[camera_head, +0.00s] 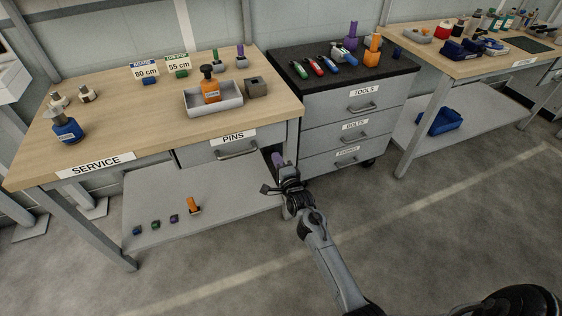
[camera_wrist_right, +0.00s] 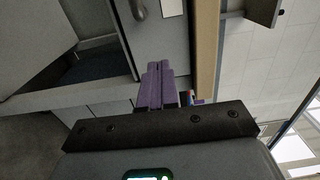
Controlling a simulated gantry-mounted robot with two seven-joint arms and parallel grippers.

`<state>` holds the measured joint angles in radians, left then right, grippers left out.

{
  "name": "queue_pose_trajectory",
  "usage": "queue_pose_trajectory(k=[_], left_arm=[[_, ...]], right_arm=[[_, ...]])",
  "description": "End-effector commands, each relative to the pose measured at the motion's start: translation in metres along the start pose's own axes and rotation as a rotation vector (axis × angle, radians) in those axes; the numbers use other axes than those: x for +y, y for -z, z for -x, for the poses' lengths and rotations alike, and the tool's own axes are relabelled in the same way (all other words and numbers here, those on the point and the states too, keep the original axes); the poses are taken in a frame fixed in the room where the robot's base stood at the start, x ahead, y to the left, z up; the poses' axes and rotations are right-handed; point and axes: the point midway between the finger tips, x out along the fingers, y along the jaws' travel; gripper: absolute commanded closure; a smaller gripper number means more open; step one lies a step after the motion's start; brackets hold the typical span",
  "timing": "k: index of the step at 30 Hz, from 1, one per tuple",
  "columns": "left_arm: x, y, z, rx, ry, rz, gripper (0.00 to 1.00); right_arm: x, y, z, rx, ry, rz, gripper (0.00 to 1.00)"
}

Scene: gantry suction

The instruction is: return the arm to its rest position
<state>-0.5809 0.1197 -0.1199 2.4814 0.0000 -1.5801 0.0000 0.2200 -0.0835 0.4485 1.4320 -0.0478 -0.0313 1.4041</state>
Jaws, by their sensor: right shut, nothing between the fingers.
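My right arm comes in from the bottom of the head view and reaches toward the gap between the service bench and the drawer cabinet. My right gripper (camera_head: 277,160) has purple fingers and stands in front of that gap, below the bench top. In the right wrist view the purple fingers (camera_wrist_right: 158,85) lie side by side, shut, with nothing seen between them. My left gripper is in neither view.
The service bench (camera_head: 130,125) holds a grey tray (camera_head: 228,108) with an orange bottle-like item (camera_head: 210,88). Its lower shelf (camera_head: 225,205) holds several small parts. The grey drawer cabinet (camera_head: 325,108) stands right of my gripper. The floor (camera_head: 440,240) in front is clear.

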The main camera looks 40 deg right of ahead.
Motion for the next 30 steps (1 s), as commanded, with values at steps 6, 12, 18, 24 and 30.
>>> queue_pose_trajectory(k=[6,12,18,24,30], left_arm=[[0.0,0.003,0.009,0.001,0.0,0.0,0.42],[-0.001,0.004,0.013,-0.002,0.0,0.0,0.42],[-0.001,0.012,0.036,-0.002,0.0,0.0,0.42],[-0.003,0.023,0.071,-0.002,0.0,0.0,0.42],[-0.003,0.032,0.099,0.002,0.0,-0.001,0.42]], right_arm=[[-0.001,0.0,0.023,-0.001,0.0,-0.001,1.0],[0.008,0.004,0.036,0.0,-0.02,0.009,1.0],[0.038,0.015,0.081,-0.038,-0.107,0.097,1.0],[0.015,-0.012,0.158,-0.204,-0.219,0.302,1.0],[-0.012,-0.068,0.265,-0.517,-0.455,0.758,1.0]])
